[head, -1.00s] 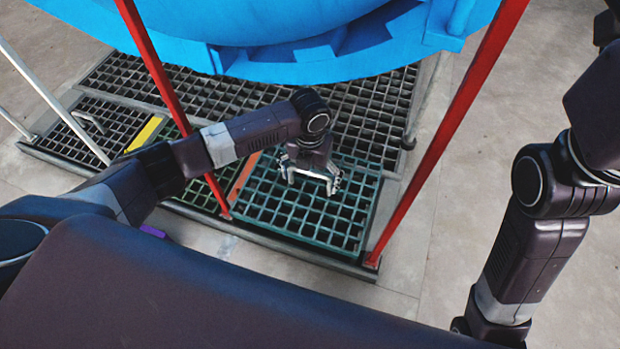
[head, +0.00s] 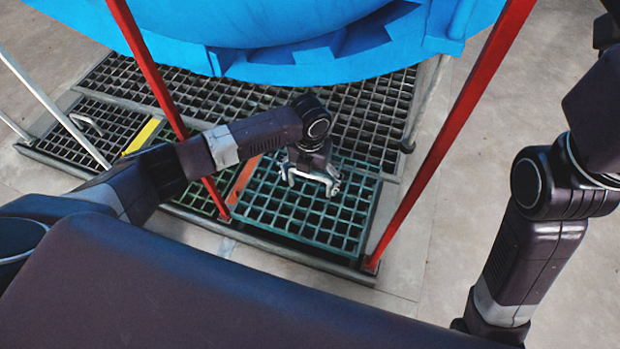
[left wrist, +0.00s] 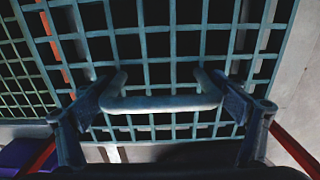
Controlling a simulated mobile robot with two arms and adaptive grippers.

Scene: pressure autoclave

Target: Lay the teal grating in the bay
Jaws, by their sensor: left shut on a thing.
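The teal grating (head: 290,215) is at the right end of the row of floor gratings, below the blue vessel; it also fills much of the left wrist view (left wrist: 155,45). My left gripper (head: 312,183) is over its middle, shut on the grey handle (left wrist: 160,104) of the grating. The handle spans between the two fingers in the left wrist view. The grating lies inside or just over the bay; I cannot tell whether it is fully seated. My right arm shows at the right, but its gripper is out of the picture.
An orange strip (head: 243,180) and a green grating (head: 205,197) lie to the left, then a yellow strip (head: 142,136). Red posts (head: 455,125) (head: 150,65) stand either side. The blue vessel (head: 300,40) hangs above. Bare floor (head: 440,240) is at the right.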

